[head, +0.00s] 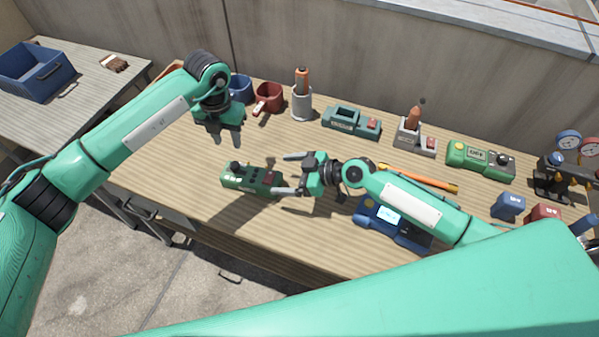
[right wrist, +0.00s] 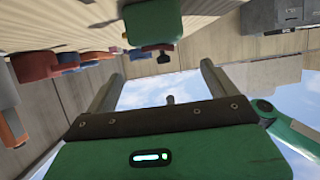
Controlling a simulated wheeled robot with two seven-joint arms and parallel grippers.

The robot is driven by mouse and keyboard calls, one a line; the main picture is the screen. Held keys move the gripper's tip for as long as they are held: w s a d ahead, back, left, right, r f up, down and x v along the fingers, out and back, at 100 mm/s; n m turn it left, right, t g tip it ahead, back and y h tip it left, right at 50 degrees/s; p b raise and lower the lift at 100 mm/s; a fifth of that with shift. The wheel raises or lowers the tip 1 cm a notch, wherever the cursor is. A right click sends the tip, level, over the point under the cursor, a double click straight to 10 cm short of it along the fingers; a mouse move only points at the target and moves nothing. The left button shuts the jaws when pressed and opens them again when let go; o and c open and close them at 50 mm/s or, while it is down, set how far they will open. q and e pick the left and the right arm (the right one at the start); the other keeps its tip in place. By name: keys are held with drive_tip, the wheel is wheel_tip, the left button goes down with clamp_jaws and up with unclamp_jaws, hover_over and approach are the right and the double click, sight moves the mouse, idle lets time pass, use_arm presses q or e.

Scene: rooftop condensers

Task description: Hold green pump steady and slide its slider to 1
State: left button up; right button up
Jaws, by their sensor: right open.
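A dark green box-shaped device (head: 237,179), which looks like the green pump, lies on the wooden bench. It has a black knob on top and a red part near its right end; its slider setting is too small to read. My right gripper (head: 287,174) is open at the device's right end, and no grip on it shows. In the right wrist view a green body (right wrist: 152,20), probably the same device, shows beyond and between the open fingers (right wrist: 157,82).
A lighter green device (head: 470,155) stands at the back right. A blue device with a screen (head: 372,222) lies under my right forearm. Bench left of the green device is clear.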

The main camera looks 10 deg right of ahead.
sight(250, 175)
drive_tip(key=x, duration=0.9)
drive_tip(key=shift+a+f, duration=0.15)
